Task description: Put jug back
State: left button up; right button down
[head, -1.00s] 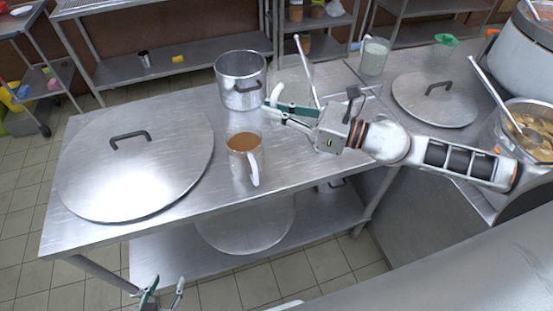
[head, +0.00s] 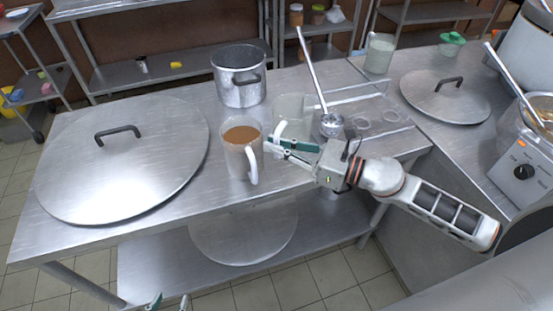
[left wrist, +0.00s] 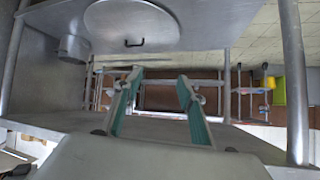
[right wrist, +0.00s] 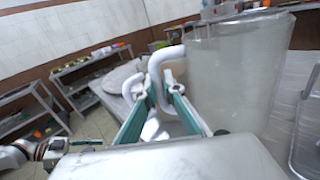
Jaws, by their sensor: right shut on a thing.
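A clear, empty-looking jug (head: 292,108) with a white handle is at the middle of the steel table, right of a jug of brown liquid (head: 240,157). It fills the right side of the right wrist view (right wrist: 235,80). My right gripper (head: 272,146) is shut on the clear jug's white handle (right wrist: 163,65); I cannot tell whether its base touches the table. The brown-filled jug stands upright just left of my right fingertips. My left gripper (head: 169,302) is at the bottom edge, low before the table; its fingers are apart and empty in the left wrist view (left wrist: 158,82).
A steel pot (head: 239,85) stands behind the jugs. A large round lid (head: 120,175) covers the table's left part. A ladle (head: 312,70) and a clear rack with rings (head: 375,115) are right of the clear jug. A whitish jug (head: 379,55) stands at the back right.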

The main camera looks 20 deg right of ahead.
aim_at(277, 158)
notch_tip(277, 158, down, 3)
jog(key=shift+f+b, duration=0.2)
jog(key=shift+b, duration=0.4)
jog(key=shift+f, duration=0.25)
jog(key=shift+r, duration=0.1)
jog(key=shift+f, duration=0.25)
jog(key=c, duration=2.2)
grip_release()
jog(key=shift+o, duration=0.2)
